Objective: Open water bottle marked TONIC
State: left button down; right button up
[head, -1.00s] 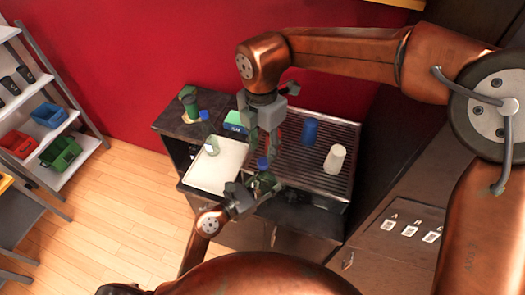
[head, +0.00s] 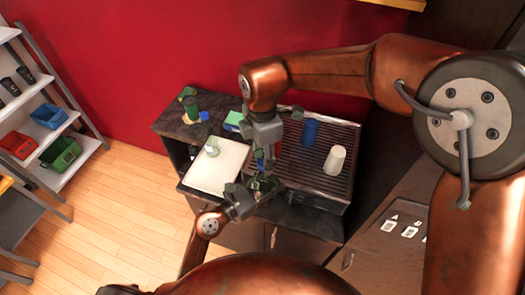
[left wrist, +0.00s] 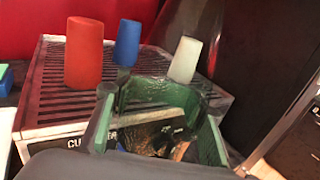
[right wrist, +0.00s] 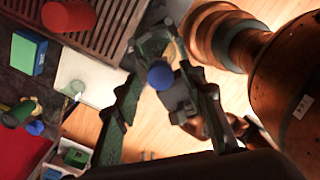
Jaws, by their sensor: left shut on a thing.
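A bottle with a blue cap is upright in my left gripper (head: 250,192) in front of the machine; its body is mostly hidden. In the right wrist view its blue cap (right wrist: 160,76) shows between the fingers of my right gripper (right wrist: 164,52). My right gripper points down from above and is open, with gaps beside the cap. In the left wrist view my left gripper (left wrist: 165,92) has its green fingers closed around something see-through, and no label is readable. A second, clear bottle (head: 212,147) stands on the white tray (head: 225,172).
A blue cup (head: 310,131) and a white cup (head: 335,159) stand on the slatted machine top (head: 347,135); a red cup (left wrist: 84,52) is beside them. A green box (head: 234,120) and a green object (head: 189,100) are behind the tray. A shelf (head: 75,165) holds coloured bins at left.

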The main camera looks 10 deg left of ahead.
jog(key=shift+f, duration=0.1)
jog(key=shift+c, duration=0.4)
grip_shut()
jog(key=n, duration=0.2)
jog(key=shift+s+n, duration=0.1)
jog(key=shift+n, duration=0.2)
jog(key=n, duration=0.3)
jog(key=shift+n, duration=0.4)
jog(key=shift+o, duration=0.7)
grip_release()
